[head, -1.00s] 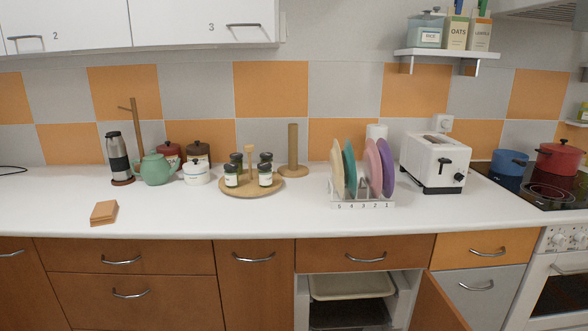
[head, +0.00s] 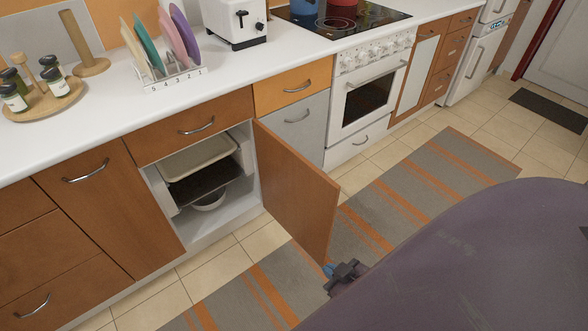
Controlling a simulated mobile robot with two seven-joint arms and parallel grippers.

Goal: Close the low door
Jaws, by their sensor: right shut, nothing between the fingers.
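The low door (head: 296,192) is a brown wooden cabinet door under the counter. It stands wide open, hinged at the right side of its cabinet, and sticks out into the room. The open cabinet (head: 213,228) shows a pale tray (head: 198,158), a dark tray (head: 205,183) and a white bowl (head: 209,201). My right gripper (head: 332,270) is low in the head view, shut and empty, by the bottom free corner of the door. I cannot tell whether it touches the door. My left gripper is not in view.
A drawer with a metal handle (head: 197,126) is above the open cabinet. The oven (head: 366,95) stands to the right. A striped rug (head: 400,205) lies on the tiled floor. The plate rack (head: 176,81) stands on the counter above.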

